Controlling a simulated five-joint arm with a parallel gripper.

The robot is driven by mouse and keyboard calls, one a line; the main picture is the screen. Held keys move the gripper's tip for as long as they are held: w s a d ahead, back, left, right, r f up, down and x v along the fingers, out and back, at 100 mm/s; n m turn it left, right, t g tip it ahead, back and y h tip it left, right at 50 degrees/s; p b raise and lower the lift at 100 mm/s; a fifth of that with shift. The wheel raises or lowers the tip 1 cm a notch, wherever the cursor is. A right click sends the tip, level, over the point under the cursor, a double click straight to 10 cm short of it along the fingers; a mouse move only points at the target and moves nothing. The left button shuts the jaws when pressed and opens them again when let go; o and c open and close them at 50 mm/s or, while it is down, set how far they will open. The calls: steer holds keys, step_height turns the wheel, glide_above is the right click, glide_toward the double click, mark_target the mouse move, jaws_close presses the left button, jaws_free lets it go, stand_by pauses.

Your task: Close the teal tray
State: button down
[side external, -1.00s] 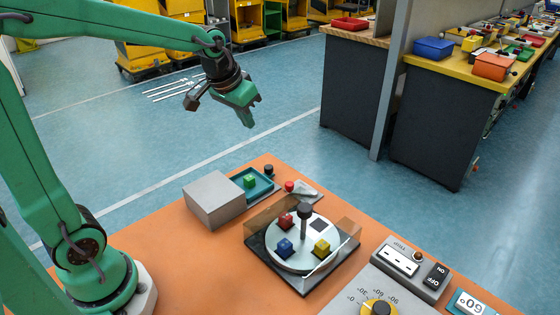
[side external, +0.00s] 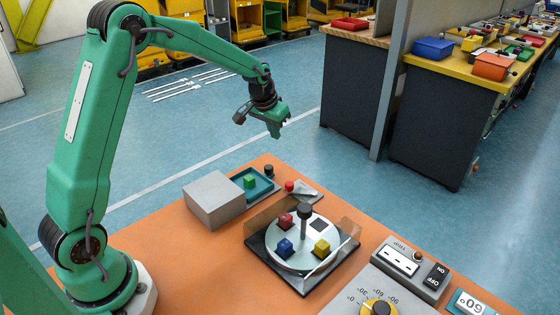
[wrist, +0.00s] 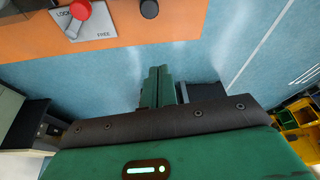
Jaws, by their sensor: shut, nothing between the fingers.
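The teal tray (side external: 263,192) sticks out of the right end of a grey box (side external: 214,199) on the orange table, with a green cube (side external: 250,181) in it. A black knob (side external: 268,170) stands at the tray's far end; it also shows in the wrist view (wrist: 149,8). A red knob (side external: 289,186) sits beside the tray on a grey plate marked LOCK and FREE (wrist: 90,28). My gripper (side external: 280,133) is shut and empty, in the air beyond the table's far edge and above the tray. Its green fingers (wrist: 157,82) are together in the wrist view.
A turntable (side external: 300,245) with red, blue and yellow cubes and a black post stands right of the tray, partly walled by clear panels. A dial (side external: 378,308) and an ON/OFF panel (side external: 412,265) are at the front right. Air around my gripper is clear.

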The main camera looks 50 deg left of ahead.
steer(key=shift+f, duration=0.15)
steer(key=x, duration=0.9)
steer(key=shift+w+f, duration=0.1)
steer(key=shift+f, duration=0.25)
steer(key=shift+s+d, duration=0.2)
steer(key=shift+s, duration=0.75)
steer(key=shift+s+d, duration=0.15)
steer(key=shift+s, duration=0.8)
steer(key=shift+s, duration=0.1)
